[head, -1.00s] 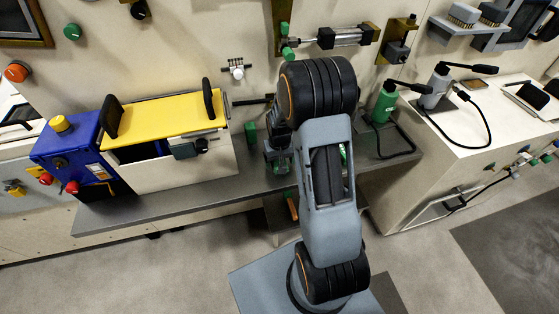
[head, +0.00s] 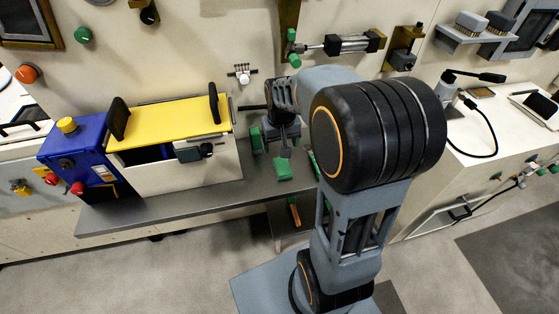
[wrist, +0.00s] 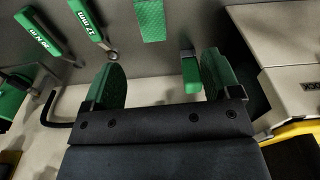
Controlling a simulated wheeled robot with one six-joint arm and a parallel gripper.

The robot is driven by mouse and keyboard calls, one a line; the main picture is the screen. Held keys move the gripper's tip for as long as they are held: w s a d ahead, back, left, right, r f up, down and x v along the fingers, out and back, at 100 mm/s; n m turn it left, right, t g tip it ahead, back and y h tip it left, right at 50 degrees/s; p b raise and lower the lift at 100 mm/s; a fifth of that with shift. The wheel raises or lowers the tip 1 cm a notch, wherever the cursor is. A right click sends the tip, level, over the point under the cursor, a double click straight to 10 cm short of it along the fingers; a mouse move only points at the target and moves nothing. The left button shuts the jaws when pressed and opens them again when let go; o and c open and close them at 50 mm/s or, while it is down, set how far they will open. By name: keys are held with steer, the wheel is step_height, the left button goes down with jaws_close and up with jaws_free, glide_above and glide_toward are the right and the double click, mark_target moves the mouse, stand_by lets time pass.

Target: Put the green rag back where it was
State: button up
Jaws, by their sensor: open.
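A green textured rectangle, which looks like the green rag (head: 283,168), lies on the grey counter near its front edge. It also shows in the wrist view (wrist: 150,20) at the top, beyond my fingertips and not between them. My gripper (head: 282,140) is over the counter, behind the rag toward the wall. In the wrist view my gripper (wrist: 163,78) has its two green-padded fingers wide apart, with nothing held between them. A small upright green piece (wrist: 190,72) stands close to one finger; it also shows left of my gripper in the head view (head: 257,139).
The hopper with a yellow lid (head: 165,124) and a blue control box (head: 75,155) stand to the left. Green-handled wrenches (wrist: 92,25) lie to one side of the rag. A white bench (head: 470,140) with a cabled tool is at right. My arm hides part of the counter.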

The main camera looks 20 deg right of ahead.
steer(key=s+a+r+n+t, duration=0.1)
steer(key=s+a+r, duration=0.1)
steer(key=s, duration=0.4)
steer(key=s+a+r+t, duration=0.2)
steer(key=s+a+r, duration=0.1)
steer(key=s, duration=0.3)
steer(key=shift+s+a+r+n, duration=0.2)
steer(key=shift+a+r+n, duration=0.15)
steer(key=shift+a, duration=0.5)
